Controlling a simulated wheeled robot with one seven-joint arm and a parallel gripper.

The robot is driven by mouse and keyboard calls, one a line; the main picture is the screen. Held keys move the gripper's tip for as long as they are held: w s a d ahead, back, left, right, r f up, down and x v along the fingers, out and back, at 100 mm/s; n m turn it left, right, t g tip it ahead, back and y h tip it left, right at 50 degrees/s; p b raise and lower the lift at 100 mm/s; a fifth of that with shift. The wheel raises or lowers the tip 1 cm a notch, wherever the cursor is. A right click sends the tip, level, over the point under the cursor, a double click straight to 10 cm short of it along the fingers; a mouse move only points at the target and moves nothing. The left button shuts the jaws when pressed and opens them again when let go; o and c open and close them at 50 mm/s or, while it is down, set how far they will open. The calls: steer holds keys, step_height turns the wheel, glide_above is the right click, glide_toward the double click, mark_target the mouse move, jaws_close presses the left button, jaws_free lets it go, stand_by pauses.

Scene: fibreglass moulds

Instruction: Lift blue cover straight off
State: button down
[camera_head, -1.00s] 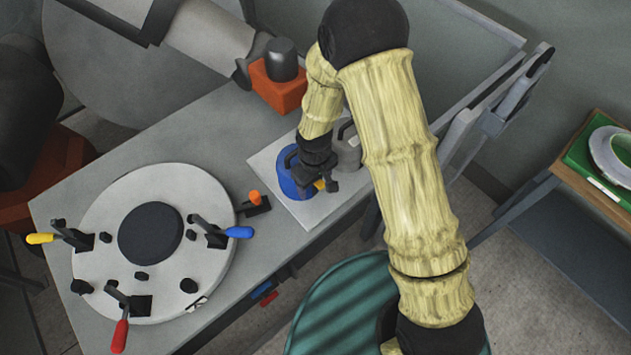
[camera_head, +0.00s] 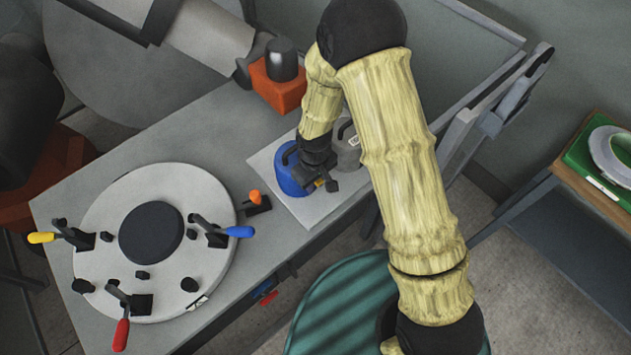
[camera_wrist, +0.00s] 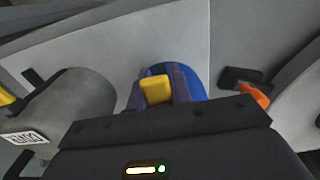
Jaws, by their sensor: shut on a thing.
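The blue cover (camera_head: 289,172) is a round blue piece over the pale plate on the bench, partly hidden by my gripper (camera_head: 322,180). It also shows behind the fingers in the wrist view (camera_wrist: 191,73). My gripper (camera_wrist: 157,88) is shut on a yellow piece (camera_wrist: 155,89) at the cover, which looks like its grip. The cover's underside is hidden, so I cannot tell how large any gap to the plate is.
A grey cylinder (camera_head: 347,152) with a label stands close beside the cover. An orange-tipped clamp (camera_head: 256,200) is to its left. A round mould (camera_head: 112,215) with coloured clamps lies further left. An orange block (camera_head: 277,88) stands behind.

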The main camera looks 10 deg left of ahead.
steer(key=shift+r+p, duration=1.55)
steer(key=shift+r, duration=0.75)
